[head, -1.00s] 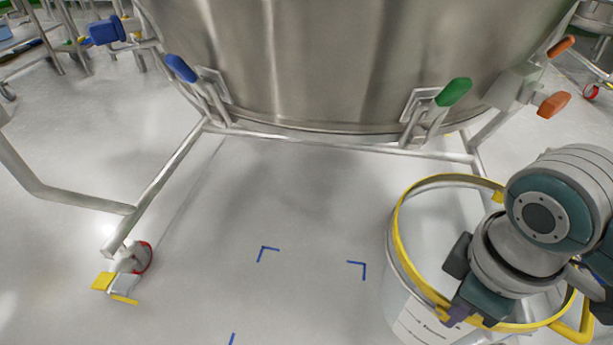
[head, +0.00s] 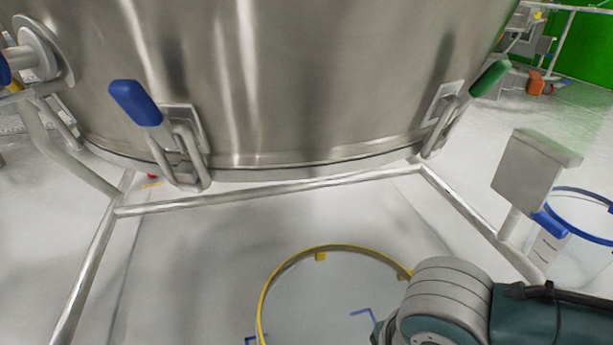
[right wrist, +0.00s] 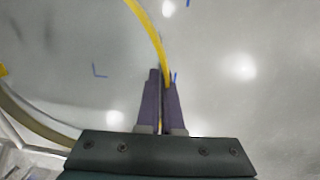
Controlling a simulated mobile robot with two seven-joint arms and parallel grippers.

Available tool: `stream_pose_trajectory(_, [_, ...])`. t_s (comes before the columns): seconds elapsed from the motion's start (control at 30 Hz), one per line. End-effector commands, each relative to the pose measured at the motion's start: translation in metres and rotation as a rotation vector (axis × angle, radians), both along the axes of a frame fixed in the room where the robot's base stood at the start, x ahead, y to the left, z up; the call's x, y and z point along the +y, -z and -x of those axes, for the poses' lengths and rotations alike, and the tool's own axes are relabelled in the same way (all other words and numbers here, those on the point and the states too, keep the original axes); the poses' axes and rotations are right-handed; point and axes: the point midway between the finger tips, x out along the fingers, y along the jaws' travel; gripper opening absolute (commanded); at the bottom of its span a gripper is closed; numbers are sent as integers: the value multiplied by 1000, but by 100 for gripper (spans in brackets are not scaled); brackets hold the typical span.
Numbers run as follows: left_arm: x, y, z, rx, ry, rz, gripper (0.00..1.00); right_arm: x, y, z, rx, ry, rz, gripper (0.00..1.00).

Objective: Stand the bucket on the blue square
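The bucket (head: 262,301) has a yellow rim and see-through walls, and sits at the bottom middle of the head view, cut off below. My right gripper (right wrist: 162,80) is shut on its yellow rim (right wrist: 153,32) in the right wrist view; in the head view my right arm hides the fingers. The blue square is marked by corner lines on the floor. One corner (head: 364,314) shows inside the rim's outline, another (head: 250,340) at its left edge. Corners also show in the right wrist view (right wrist: 98,71). I cannot tell whether the bucket touches the floor. My left gripper is out of view.
A large steel vessel (head: 270,80) on a tubular frame (head: 270,195) stands just beyond the bucket. Its blue-handled clamp (head: 135,103) and green-handled clamp (head: 490,79) jut out. A blue-rimmed bucket (head: 572,190) stands at the right. Floor between frame and bucket is clear.

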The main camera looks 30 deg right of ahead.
Motion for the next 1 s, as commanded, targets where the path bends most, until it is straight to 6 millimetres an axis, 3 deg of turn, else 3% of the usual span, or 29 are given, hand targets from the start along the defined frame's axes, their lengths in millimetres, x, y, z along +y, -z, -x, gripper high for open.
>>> stream_pose_trajectory(0.03, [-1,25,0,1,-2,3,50,0,27,-1,-1,2,-1,0])
stream_pose_trajectory(0.2, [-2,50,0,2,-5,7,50,1,59,-1,-2,2,-2,0])
stream_pose_trajectory(0.47, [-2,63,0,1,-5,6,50,0,75,-1,-3,1,-1,0])
stream_pose_trajectory(0.7, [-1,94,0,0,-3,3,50,0,111,-1,-3,3,-1,0])
stream_pose_trajectory(1.0, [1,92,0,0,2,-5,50,0,109,-1,-3,2,-1,0])
